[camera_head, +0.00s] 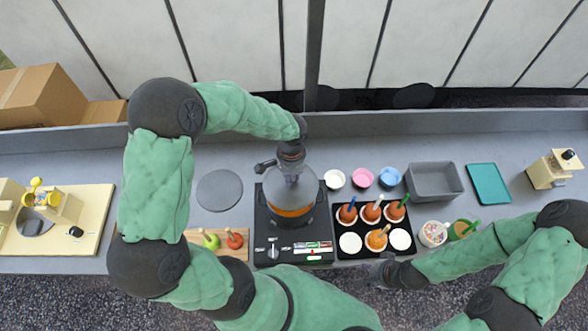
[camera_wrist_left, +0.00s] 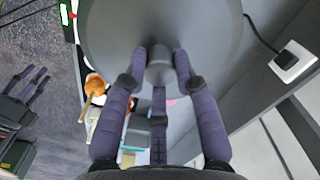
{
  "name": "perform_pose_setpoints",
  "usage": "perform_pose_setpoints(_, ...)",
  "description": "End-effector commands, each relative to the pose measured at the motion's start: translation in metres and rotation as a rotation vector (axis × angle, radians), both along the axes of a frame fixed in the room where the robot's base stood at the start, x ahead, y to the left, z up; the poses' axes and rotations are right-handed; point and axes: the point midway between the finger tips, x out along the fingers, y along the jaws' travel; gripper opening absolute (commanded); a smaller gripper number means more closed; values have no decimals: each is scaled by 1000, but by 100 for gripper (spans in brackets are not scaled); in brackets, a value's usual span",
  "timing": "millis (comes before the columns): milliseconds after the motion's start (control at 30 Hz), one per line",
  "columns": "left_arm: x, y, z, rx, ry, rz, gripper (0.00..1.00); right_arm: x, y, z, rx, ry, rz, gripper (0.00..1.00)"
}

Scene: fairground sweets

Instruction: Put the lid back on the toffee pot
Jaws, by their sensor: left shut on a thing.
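My left gripper (camera_head: 290,168) is over the pot, shut on the knob of the grey round lid (camera_head: 305,185). In the left wrist view the knob sits between the fingers (camera_wrist_left: 160,70) and the lid (camera_wrist_left: 205,25) spreads out beyond them. The toffee pot (camera_head: 291,224) stands on the black cooker. Orange toffee shows at its front edge below the lid; the lid hides the rest. I cannot tell whether the lid touches the pot rim. My right gripper (camera_head: 372,270) is at the counter's front edge, apart from the pot; its fingers are too unclear to read.
A flat grey disc (camera_head: 219,190) lies left of the black cooker (camera_head: 264,240). Apples lie on a wooden board (camera_head: 238,250). Right of the cooker are a black tray (camera_head: 374,252) of toffee apples, three small bowls, a grey bin (camera_head: 434,181) and a teal tray (camera_head: 488,184).

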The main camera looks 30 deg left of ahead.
Motion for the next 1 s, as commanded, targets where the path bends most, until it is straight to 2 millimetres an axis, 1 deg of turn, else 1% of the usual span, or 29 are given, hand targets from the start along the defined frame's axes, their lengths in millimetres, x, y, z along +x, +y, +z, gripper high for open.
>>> perform_pose_setpoints(467,0,0,-38,-1,0,0,0,0,0,-25,0,-1,0,40)
perform_pose_setpoints(633,0,0,-53,0,-1,0,0,0,0,-38,0,-1,0,40)
perform_pose_setpoints(800,0,0,-59,0,-1,0,0,0,0,-45,0,-1,0,40)
perform_pose_setpoints(1000,0,0,-60,0,-1,0,0,1,0,-45,0,-1,0,40)
